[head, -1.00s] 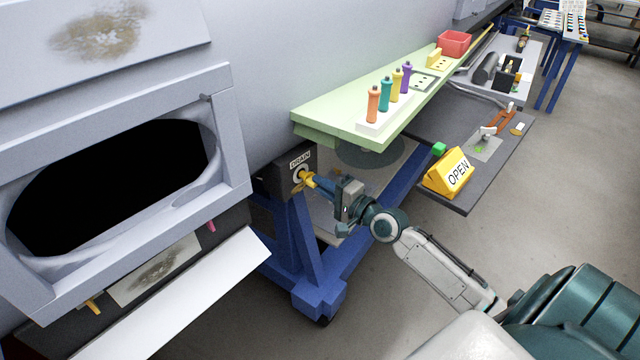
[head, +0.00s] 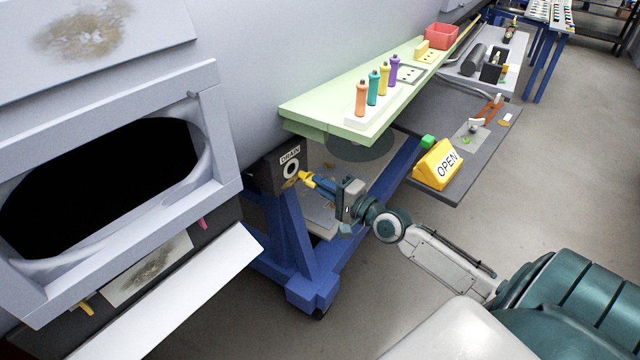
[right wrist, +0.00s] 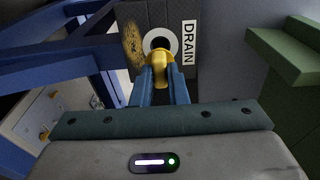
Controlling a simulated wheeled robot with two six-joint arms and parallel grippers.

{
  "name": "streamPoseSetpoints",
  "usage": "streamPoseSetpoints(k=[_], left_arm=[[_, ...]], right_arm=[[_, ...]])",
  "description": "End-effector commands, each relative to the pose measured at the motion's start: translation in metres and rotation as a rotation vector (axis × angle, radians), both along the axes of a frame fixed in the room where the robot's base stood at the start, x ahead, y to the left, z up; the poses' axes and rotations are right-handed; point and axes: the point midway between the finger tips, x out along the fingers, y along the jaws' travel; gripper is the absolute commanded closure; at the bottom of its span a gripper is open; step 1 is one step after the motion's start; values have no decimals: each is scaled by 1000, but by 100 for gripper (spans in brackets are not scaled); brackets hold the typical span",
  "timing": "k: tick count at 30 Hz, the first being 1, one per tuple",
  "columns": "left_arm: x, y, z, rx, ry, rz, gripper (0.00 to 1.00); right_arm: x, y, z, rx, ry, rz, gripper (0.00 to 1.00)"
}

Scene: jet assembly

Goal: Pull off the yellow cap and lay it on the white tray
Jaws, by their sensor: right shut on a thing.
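The yellow cap (head: 303,180) is in the fingers of my right gripper (head: 314,185), just in front of the drain port (head: 291,169). The port shows a white ring with a dark open hole, under a DRAIN label. In the right wrist view the cap (right wrist: 159,68) sits between the blue fingertips (right wrist: 160,82), overlapping the ring's lower edge. A gold speckled disc (right wrist: 134,45) shows left of the port; I cannot tell what it joins. A pale tray-like surface (right wrist: 45,110) lies low at left, possibly the white tray. My left gripper is not in view.
The blue stand (head: 300,245) is below the port. A green shelf (head: 315,113) with colored bottles overhangs to the right. A dark lower shelf (head: 440,188) holds a yellow OPEN sign (head: 437,165). A white panel (head: 165,305) slopes at lower left.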

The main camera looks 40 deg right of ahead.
Motion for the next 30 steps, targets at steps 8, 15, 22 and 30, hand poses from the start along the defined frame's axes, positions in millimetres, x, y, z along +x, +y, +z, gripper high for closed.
streamPoseSetpoints(k=[8,15,22,30], left_arm=[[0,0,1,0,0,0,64],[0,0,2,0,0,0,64],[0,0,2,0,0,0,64],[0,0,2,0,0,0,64]], right_arm=[[-8,-2,0,-1,2,0,100],[-14,-4,0,1,1,0,100],[-15,-4,0,1,0,0,100],[-15,-4,0,1,0,0,100]])
